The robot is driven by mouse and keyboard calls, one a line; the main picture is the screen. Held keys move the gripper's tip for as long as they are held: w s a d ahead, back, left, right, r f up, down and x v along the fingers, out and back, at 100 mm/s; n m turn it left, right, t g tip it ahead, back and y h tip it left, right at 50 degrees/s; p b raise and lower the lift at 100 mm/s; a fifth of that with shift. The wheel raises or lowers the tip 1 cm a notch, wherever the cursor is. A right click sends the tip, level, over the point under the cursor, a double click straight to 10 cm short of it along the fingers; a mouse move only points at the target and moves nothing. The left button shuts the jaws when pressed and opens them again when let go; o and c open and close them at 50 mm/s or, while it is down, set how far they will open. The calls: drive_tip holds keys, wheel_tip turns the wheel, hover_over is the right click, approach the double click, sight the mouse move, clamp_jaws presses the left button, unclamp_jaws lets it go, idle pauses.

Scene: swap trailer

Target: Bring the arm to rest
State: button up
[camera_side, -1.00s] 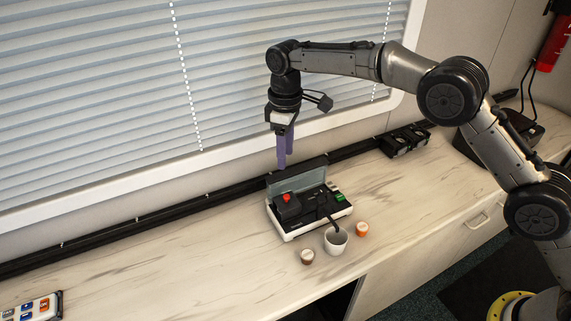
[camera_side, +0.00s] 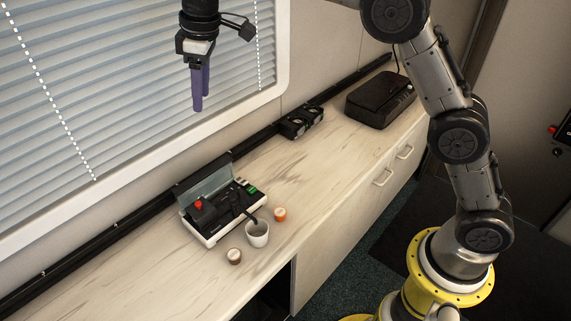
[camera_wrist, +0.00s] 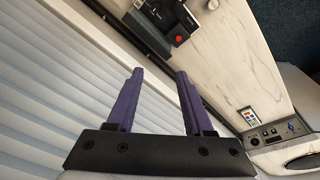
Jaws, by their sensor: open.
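My gripper (camera_side: 199,92) has purple fingers and hangs pointing down in front of the window blind, well above the counter. In the wrist view my gripper (camera_wrist: 158,78) shows its two fingers apart with nothing between them. Below it on the counter (camera_side: 140,262) stands a white and black device (camera_side: 214,234) with a raised grey lid and a red knob. Part of the device also shows at the top of the wrist view (camera_wrist: 178,14).
A white cup (camera_side: 257,238) with a dark handle in it stands beside the device, with a brown-topped item (camera_side: 234,256) and an orange-topped item (camera_side: 280,214) nearby. A black box (camera_side: 382,98) sits at the far end. The window blind (camera_side: 90,100) is behind my gripper.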

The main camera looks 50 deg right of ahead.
drive_tip(key=s+d+r+m+t, duration=0.1)
drive_tip(key=s+d+r+m, duration=0.1)
drive_tip(key=s+d+r, duration=0.6)
drive_tip(key=s+d+r+m+t, duration=0.1)
drive_tip(key=s+d+r+t, duration=0.2)
drive_tip(key=s, duration=1)
drive_tip(key=s+d+f+m, duration=0.2)
drive_tip(key=s+f, duration=0.5)
drive_tip(key=s, duration=0.1)
drive_tip(key=s+d+f+m, duration=0.2)
drive_tip(key=s+f, duration=0.5)
drive_tip(key=shift+s+d+m+g+h, duration=0.25)
drive_tip(key=shift+s+m+g+h, duration=0.05)
drive_tip(key=shift+s+m, duration=0.1)
